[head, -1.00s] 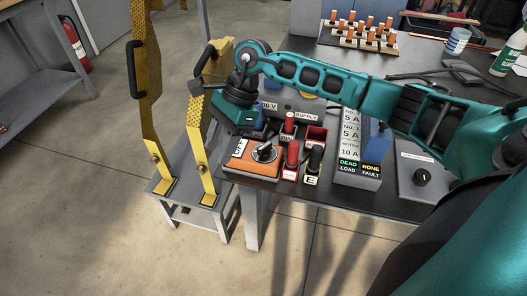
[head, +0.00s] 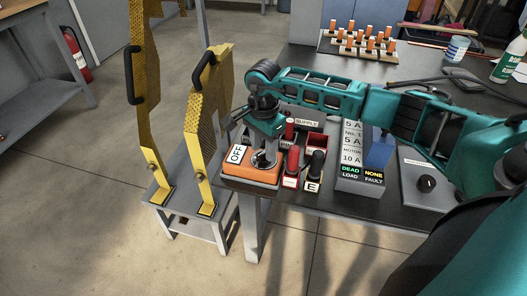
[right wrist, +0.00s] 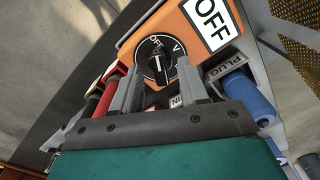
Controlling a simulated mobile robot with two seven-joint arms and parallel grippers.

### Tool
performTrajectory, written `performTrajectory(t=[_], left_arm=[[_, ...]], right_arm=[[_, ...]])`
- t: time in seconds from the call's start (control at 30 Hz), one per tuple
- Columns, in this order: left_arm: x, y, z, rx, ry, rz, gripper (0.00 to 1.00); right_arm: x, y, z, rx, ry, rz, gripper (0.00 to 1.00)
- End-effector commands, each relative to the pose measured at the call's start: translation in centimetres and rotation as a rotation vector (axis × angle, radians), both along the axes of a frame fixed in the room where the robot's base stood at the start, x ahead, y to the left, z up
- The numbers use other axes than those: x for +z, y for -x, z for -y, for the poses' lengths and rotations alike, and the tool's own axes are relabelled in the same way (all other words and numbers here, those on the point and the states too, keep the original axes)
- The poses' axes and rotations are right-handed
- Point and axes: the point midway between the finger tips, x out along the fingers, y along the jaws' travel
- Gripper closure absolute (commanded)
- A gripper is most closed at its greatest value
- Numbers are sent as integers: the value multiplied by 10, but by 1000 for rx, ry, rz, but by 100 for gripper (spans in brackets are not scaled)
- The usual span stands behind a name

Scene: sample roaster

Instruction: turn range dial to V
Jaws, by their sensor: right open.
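The range dial (right wrist: 157,62) is a round black knob on the face of an orange meter (head: 252,178), with OFF and V marked around it. Its white line runs roughly toward the OFF mark, not toward V. My right gripper (right wrist: 160,68) is open, its two grey fingers on either side of the knob's near part in the right wrist view. I cannot tell whether they touch it. In the head view the right gripper (head: 264,154) is over the meter and partly hides the dial. My left gripper is not in view.
Red and black plugs (head: 314,166) stand close to the right of the meter. Yellow perforated panels (head: 206,130) stand left of the bench.

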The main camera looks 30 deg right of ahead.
Motion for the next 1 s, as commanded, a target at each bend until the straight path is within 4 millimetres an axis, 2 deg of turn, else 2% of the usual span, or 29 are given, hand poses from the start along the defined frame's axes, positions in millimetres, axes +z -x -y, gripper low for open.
performTrajectory(t=[0.17, 0.47, 0.93, 1.0], left_arm=[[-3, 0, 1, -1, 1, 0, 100], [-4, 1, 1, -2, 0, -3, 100], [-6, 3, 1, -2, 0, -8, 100], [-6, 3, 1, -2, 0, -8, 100]], right_arm=[[-15, 0, 0, -1, 0, 0, 56], [-17, 0, 0, 0, 0, 1, 56], [-17, 0, 0, 0, -1, 1, 99], [-17, 0, 0, 0, -1, 1, 100]])
